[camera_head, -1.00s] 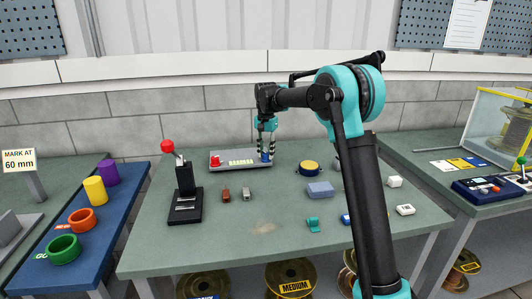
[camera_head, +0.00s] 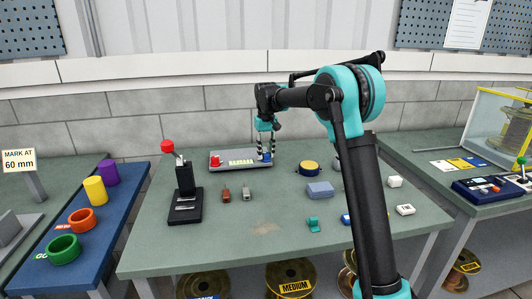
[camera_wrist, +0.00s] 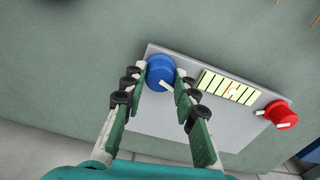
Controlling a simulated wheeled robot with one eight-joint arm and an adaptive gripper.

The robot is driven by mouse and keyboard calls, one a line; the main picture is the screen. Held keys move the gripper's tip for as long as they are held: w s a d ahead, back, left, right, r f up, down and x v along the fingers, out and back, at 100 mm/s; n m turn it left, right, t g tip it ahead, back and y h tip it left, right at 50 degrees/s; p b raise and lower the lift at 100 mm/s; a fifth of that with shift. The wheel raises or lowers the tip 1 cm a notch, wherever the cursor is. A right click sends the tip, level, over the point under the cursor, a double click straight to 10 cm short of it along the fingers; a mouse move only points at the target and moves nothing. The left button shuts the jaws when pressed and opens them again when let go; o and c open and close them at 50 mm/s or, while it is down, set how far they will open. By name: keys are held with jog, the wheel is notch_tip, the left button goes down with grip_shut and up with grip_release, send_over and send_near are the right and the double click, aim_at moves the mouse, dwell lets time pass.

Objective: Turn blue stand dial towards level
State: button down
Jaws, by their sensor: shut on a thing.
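A grey stand panel (camera_wrist: 245,75) lies at the back of the green table; it also shows in the head view (camera_head: 222,165). The blue dial (camera_wrist: 160,67) is on one end of it, a round knob with a pale pointer mark near its edge. My gripper (camera_wrist: 162,80) points down at the dial, with one finger on each side, shut on it. In the head view my gripper (camera_head: 266,155) partly hides the dial. A yellow-green striped scale (camera_wrist: 227,87) with a small red mark sits mid-panel. A red dial (camera_wrist: 281,113) with a white pointer is at the other end.
A black lever stand with a red ball (camera_head: 186,190) stands front left of the panel. Small brown and grey blocks (camera_head: 236,193) lie before the panel. A yellow-topped round item (camera_head: 309,167) and a blue-grey block (camera_head: 320,189) lie to the right.

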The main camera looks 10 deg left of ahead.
aim_at(266, 153)
jog(key=shift+n, duration=0.3)
jog(key=c, duration=1.2)
grip_release()
notch_tip(266, 153, up, 12)
jog(key=shift+r, duration=0.1)
